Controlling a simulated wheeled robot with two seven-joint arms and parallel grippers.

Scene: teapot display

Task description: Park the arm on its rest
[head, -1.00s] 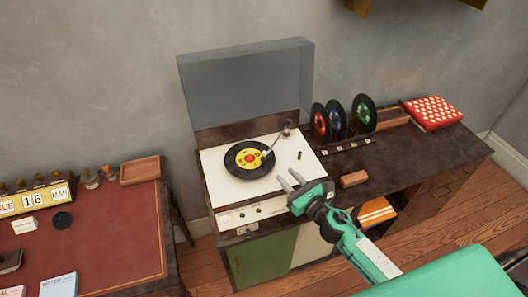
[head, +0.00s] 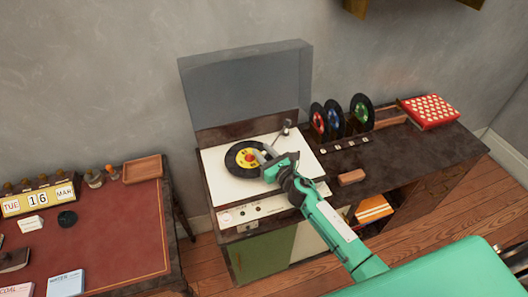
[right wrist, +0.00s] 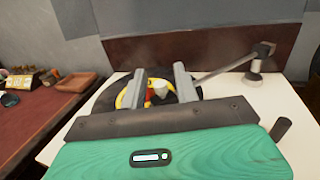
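The record player (head: 222,184) has a white deck, and a black record (head: 236,163) with a yellow label lies on it. The silver tonearm pivot (head: 286,126) stands at the deck's back right. In the right wrist view the tonearm (right wrist: 226,66) runs left from its pivot over the record. Its pale head (right wrist: 161,90) shows between my fingers, with a gap at the left finger. My right gripper (head: 264,155) is open over the record's right part; it also shows in the right wrist view (right wrist: 160,86). A short dark post (right wrist: 281,130) stands on the deck at the right. My left gripper is out of view.
A raised grey lid (head: 245,88) stands behind the deck. Upright records (head: 361,111), a brown block (head: 351,177) and a red spotted case (head: 431,111) are on the cabinet to the right. A red-topped desk (head: 120,230) stands at the left.

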